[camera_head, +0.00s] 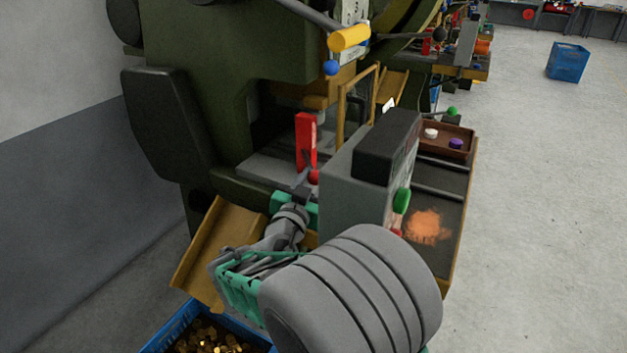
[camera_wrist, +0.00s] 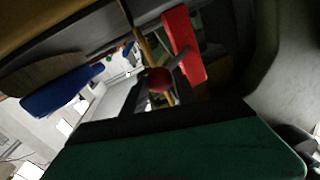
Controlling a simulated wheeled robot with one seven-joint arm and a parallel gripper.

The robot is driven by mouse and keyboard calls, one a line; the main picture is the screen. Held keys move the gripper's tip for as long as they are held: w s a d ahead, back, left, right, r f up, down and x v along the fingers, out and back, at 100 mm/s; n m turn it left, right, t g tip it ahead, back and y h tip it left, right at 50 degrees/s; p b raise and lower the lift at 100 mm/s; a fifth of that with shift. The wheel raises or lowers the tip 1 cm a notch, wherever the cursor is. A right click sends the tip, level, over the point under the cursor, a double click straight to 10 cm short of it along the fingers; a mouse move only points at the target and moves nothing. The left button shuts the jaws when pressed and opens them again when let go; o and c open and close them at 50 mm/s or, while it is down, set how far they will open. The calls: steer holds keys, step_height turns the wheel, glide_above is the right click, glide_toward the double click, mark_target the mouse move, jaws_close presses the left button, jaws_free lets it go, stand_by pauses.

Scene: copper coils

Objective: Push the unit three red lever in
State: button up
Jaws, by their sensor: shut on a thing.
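The red lever shows as a round red knob (camera_head: 314,177) at the front of the green press, just left of the grey control box. My gripper (camera_head: 304,181) reaches up to it from below, its grey fingers shut on the knob. In the wrist view the red knob (camera_wrist: 159,80) lies at the grey fingertips. The lever's shaft is mostly hidden by the fingers and the box. An upright red bar (camera_head: 306,142) stands just behind the knob, and it also shows in the wrist view (camera_wrist: 186,47).
The grey control box (camera_head: 347,180) with a green button stands close right of my gripper. A tan chute (camera_head: 215,250) slopes down at the left, above a blue crate (camera_head: 180,325) of copper-coloured pieces. A yellow-handled lever (camera_head: 349,38) is overhead.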

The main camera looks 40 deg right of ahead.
jaws_close()
stand_by(0.5)
